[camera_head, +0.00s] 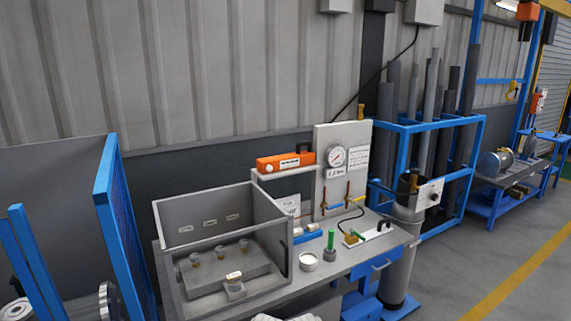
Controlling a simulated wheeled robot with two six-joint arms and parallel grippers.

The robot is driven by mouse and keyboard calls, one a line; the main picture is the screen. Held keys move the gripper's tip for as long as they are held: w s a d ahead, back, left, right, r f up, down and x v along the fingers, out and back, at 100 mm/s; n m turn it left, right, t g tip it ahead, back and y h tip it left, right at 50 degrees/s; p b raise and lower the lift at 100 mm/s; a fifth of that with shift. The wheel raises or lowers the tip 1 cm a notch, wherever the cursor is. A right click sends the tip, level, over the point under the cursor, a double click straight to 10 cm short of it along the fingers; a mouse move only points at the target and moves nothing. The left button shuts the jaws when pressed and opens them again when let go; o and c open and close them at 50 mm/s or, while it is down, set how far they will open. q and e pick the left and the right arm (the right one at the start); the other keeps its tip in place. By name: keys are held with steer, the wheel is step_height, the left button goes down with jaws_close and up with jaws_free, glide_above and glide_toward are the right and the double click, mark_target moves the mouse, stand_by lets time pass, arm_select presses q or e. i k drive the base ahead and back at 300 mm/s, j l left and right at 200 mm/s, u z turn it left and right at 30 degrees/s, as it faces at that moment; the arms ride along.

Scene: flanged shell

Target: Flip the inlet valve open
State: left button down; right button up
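A grey upright panel (327,140) stands at the back of the grey workbench (262,296) and carries a round white pressure gauge (336,157). Below the gauge are two small valves with upright brass-orange handles, a left valve (323,202) and a right valve (347,192). A line with blue and yellow parts runs by them. The labels are too small to read, so I cannot tell which valve is the inlet valve or its position.
A grey open-topped box (197,204) with several small cups stands on the bench's left. A green-topped piece (331,240), a white round container (307,261) and a plate with a handle (367,234) lie before the panel. A blue rack (471,160) of pipes stands right.

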mark_target(326, 206)
steer(key=i+l, duration=0.3)
steer(key=i+l+u, duration=0.15)
steer(key=i+l, duration=0.15)
steer(key=l, duration=0.2)
steer(key=i+l, duration=0.3)
steer(key=l, duration=0.15)
steer(key=i+l+u, duration=0.15)
steer(key=i+l, duration=0.15)
steer(key=l, duration=0.1)
